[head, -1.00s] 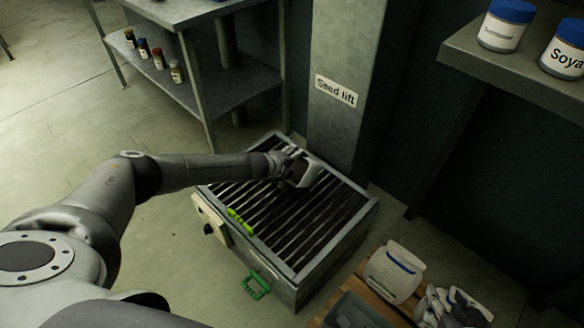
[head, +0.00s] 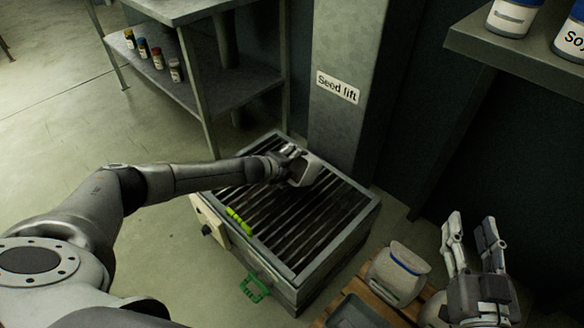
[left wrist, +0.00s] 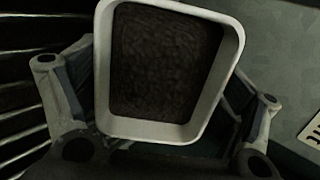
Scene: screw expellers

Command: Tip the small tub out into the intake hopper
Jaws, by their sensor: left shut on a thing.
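The small tub (head: 306,171) is pale with a rounded rim. My left gripper (head: 292,160) is shut on it and holds it above the far part of the intake hopper, a metal box with a slatted grate (head: 336,238). In the left wrist view the tub (left wrist: 234,60) faces the camera with its mouth, and dark, grainy stuff shows inside. The left gripper's fingers (left wrist: 160,120) sit on both sides of it. No falling stuff shows. My right gripper (head: 472,232) is open and empty at the lower right, above the pallet area.
A yellow-green thing (head: 239,221) lies at the hopper's near left rim, and a green handle (head: 254,288) sticks out below. A white bag (head: 398,270) stands on a wooden pallet right of the hopper. A column marked Seed lift (head: 338,86) rises behind. Labelled jars (head: 512,15) stand on a shelf.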

